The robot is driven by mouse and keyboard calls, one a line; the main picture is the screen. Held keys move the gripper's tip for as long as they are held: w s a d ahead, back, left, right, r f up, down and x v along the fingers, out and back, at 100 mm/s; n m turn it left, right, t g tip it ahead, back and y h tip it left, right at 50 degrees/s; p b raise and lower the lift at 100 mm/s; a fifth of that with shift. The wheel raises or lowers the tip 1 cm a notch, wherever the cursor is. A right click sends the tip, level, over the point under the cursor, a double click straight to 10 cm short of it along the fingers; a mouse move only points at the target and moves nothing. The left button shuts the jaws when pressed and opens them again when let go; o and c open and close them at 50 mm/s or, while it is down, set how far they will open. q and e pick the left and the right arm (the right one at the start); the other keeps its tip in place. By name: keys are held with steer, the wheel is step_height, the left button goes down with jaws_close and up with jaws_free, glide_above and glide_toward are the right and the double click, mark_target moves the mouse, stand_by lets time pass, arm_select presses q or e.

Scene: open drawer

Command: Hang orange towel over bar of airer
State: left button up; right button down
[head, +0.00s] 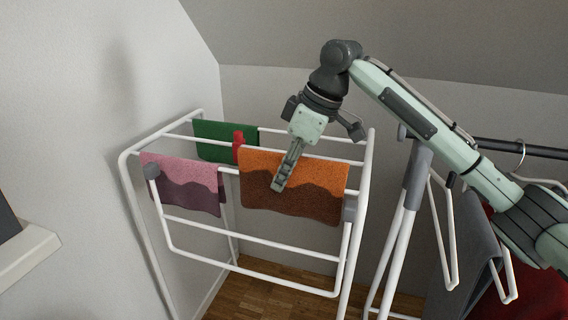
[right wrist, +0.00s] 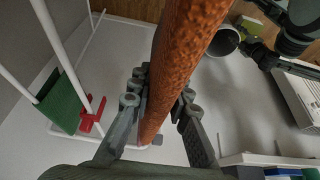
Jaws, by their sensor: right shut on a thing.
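The orange towel (head: 320,188), with a darker brown lower part, hangs spread out at the front right of the white airer (head: 257,269). Its top edge lies along the upper bars; whether a bar carries it I cannot tell. My right gripper (head: 278,187) reaches down in front of the towel in the head view. In the right wrist view the towel (right wrist: 188,50) runs between the fingers of the right gripper (right wrist: 162,95), which is shut on it. My left gripper is not in view.
A pink and purple towel (head: 184,178) hangs left of the orange one. A green towel (head: 213,141) and a red item (head: 239,147) are behind. A dark rail with hangers (head: 521,152) and dark cloths stands at right. A wall borders the left.

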steer(key=shift+f, duration=1.95)
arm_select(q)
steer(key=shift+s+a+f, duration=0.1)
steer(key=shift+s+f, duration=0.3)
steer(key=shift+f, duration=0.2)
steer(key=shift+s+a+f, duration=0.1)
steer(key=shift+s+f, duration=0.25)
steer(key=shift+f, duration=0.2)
arm_select(e)
steer(key=shift+f, duration=0.3)
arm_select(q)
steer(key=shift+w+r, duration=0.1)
arm_select(e)
steer(key=c, duration=1.3)
jaws_free()
steer(key=shift+c, duration=0.2)
